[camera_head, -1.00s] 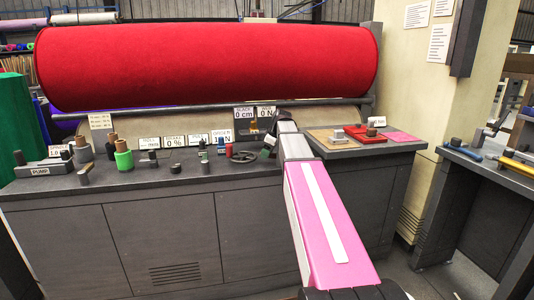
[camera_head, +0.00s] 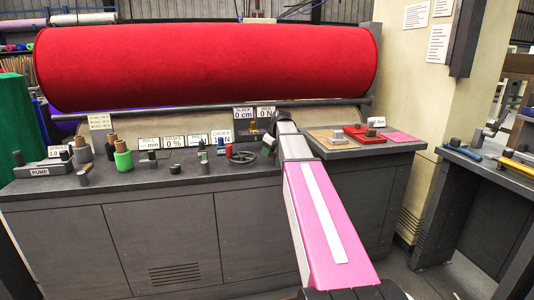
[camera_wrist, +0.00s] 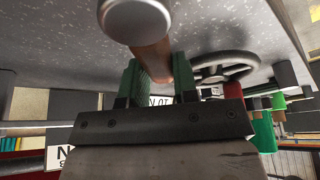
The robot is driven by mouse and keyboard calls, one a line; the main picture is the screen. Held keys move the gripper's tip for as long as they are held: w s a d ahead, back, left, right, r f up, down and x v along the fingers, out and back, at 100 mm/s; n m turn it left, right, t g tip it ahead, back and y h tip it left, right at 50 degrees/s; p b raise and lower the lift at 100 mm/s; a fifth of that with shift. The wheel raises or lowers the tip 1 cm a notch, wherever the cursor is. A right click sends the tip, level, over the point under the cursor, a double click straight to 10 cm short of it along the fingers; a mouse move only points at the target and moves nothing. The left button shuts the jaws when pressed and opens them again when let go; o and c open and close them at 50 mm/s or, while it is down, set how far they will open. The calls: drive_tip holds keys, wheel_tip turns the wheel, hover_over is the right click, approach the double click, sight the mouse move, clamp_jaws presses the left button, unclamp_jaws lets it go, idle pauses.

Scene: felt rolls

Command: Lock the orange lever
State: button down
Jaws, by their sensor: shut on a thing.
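The orange lever (camera_wrist: 154,62) shows in the wrist view as an orange-brown shaft with a grey rounded knob (camera_wrist: 135,18) at its end. My gripper (camera_wrist: 158,82) is shut on the shaft, with a green finger on either side of it, below the knob in the picture. The lever's base is hidden behind the fingers and gripper body. In the head view my gripper (camera_head: 268,147) is over the counter, right of the handwheel (camera_head: 242,157); my arm partly covers this spot.
The grey counter (camera_head: 140,180) carries several knobs, small signs and a green spool (camera_head: 123,159) at left. A big red felt roll (camera_head: 205,65) hangs behind. A red tray (camera_head: 365,134) and tan board (camera_head: 331,139) lie to the right. The handwheel is close to my gripper.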

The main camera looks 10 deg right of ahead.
drive_tip(key=d+m, duration=0.1)
drive_tip(key=m, duration=0.1)
drive_tip(key=w+d+m+h, duration=0.1)
drive_tip(key=m, duration=0.1)
drive_tip(key=shift+w+m+t+h, duration=0.15)
drive_tip(key=shift+m+t+h, duration=0.15)
drive_tip(key=shift+t, duration=0.1)
drive_tip(key=shift+w+d+m+h, duration=0.1)
drive_tip(key=shift+d+m+h, duration=0.4)
drive_tip(key=shift+m, duration=0.6)
drive_tip(key=shift+w+d+m+h, duration=0.1)
drive_tip(key=shift+d+m+h, duration=0.2)
drive_tip(key=shift+d+m, duration=0.6)
drive_tip(key=shift+a+m, duration=0.2)
drive_tip(key=shift+m, duration=0.1)
drive_tip(key=c, duration=0.9)
unclamp_jaws()
drive_tip(key=v, duration=1)
drive_tip(key=shift+s+r, duration=0.3)
drive_tip(key=shift+r, duration=0.05)
drive_tip(key=shift+s, duration=0.1)
